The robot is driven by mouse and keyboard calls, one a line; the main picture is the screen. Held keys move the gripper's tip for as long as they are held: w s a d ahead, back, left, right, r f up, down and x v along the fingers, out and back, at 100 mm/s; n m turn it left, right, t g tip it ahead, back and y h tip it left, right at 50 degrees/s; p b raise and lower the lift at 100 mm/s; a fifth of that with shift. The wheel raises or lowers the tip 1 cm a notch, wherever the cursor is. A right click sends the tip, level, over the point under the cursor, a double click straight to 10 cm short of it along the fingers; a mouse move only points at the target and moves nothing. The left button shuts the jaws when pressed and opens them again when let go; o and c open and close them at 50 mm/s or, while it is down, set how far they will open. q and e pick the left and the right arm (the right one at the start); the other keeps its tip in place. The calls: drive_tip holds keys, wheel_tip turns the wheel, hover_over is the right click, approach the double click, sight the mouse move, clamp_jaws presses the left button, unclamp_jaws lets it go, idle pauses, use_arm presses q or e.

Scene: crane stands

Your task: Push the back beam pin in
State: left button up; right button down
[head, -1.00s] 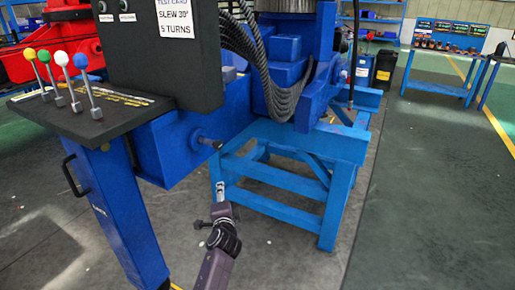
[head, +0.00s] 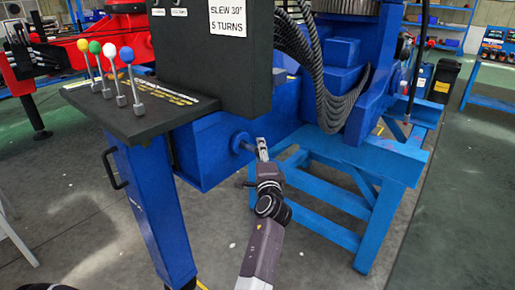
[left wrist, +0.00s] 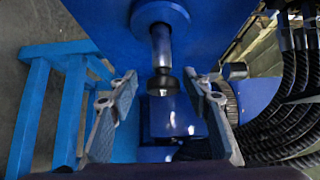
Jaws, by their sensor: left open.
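The beam pin (head: 247,146) sticks out of a round collar (head: 240,141) on the end of the blue beam (head: 205,152). In the left wrist view the pin (left wrist: 161,50) is a grey metal shaft with a dark round head, coming out of the blue collar (left wrist: 160,14). My left gripper (head: 262,146) is at the pin's outer end. In the left wrist view its open fingers (left wrist: 160,84) stand on either side of the pin's head, with gaps to both sides.
A blue stand (head: 330,180) is to the right, close to my left arm. A control panel with coloured levers (head: 127,85) stands on a blue post (head: 150,205) at left. Black hoses (head: 325,85) hang above right. The grey floor in front is clear.

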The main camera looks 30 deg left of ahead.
use_arm(q)
drive_tip(key=shift+w+a, duration=0.15)
drive_tip(key=shift+w, duration=0.05)
drive_tip(key=shift+s+d+r, duration=0.2)
drive_tip(key=shift+d+r, duration=0.05)
drive_tip(key=shift+d, duration=0.05)
drive_tip(key=shift+c, duration=3.2)
drive_tip(key=shift+f, duration=0.1)
clamp_jaws()
drive_tip(key=shift+a, duration=0.1)
drive_tip(key=a, duration=0.2)
drive_tip(key=a+p, duration=0.1)
drive_tip(key=a, duration=0.1)
drive_tip(key=shift+w+a+r, duration=0.15)
drive_tip(key=shift+a+r, duration=0.05)
drive_tip(key=shift+a, duration=0.2)
drive_tip(key=shift+o, duration=1)
unclamp_jaws()
drive_tip(key=o, duration=0.4)
drive_tip(key=shift+a+f, duration=0.25)
drive_tip(key=shift+o, duration=0.2)
drive_tip(key=v, duration=0.7)
drive_tip(key=shift+d, duration=0.2)
use_arm(e)
drive_tip(key=shift+s+d+r, duration=0.1)
drive_tip(key=shift+d+r, duration=0.2)
drive_tip(key=shift+r, duration=0.15)
